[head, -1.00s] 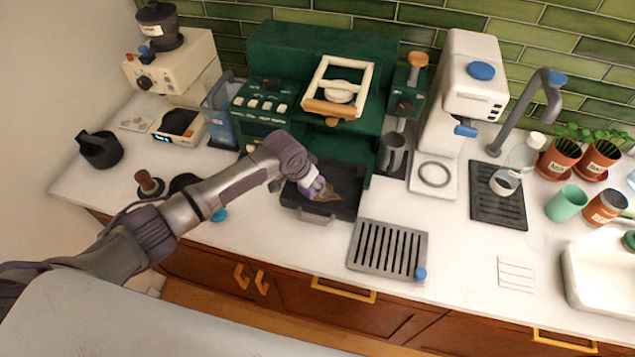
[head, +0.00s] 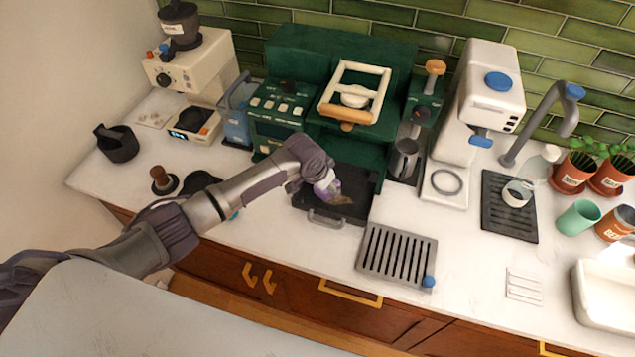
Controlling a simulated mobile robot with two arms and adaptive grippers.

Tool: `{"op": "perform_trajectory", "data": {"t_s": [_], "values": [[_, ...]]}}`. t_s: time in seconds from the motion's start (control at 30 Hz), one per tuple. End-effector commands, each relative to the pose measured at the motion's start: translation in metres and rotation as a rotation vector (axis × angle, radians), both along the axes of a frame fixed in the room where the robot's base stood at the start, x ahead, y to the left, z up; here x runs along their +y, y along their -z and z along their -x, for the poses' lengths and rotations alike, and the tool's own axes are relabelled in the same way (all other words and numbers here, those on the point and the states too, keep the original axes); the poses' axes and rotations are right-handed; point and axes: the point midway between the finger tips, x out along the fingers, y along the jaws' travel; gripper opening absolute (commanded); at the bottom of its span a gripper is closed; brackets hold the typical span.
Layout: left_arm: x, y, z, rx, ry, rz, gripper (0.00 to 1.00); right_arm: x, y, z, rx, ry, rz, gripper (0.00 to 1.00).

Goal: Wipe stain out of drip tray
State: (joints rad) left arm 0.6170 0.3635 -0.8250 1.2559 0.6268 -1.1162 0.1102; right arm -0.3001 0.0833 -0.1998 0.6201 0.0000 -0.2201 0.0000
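The dark drip tray (head: 313,208) sits at the foot of the green espresso machine (head: 338,50), with its handle toward the front of the counter. A brownish stain (head: 342,199) shows on its floor. My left gripper (head: 328,185) reaches down into the tray from the left, beside the stain. It appears shut on a small purple cloth (head: 334,190) that is close to or touching the tray floor. The gripper hides part of the tray, and exact contact is unclear. My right gripper is not in view.
A slotted grey grate (head: 397,255) with a blue knob lies on the counter in front and to the right. A tamper (head: 163,180) stands at left. A white machine (head: 487,85) and a dark mat (head: 507,220) are at right.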

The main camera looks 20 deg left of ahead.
Motion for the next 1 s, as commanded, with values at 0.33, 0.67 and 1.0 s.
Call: {"op": "perform_trajectory", "data": {"t_s": [0.33,0.67,1.0], "values": [[-0.019,0.000,0.002,0.003,0.004,0.003,0.22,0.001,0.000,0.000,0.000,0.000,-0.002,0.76],[-0.044,-0.002,0.002,0.001,0.001,0.002,0.22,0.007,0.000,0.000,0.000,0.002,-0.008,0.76],[-0.062,-0.002,0.002,0.000,0.002,0.004,0.22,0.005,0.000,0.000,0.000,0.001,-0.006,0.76]]}}
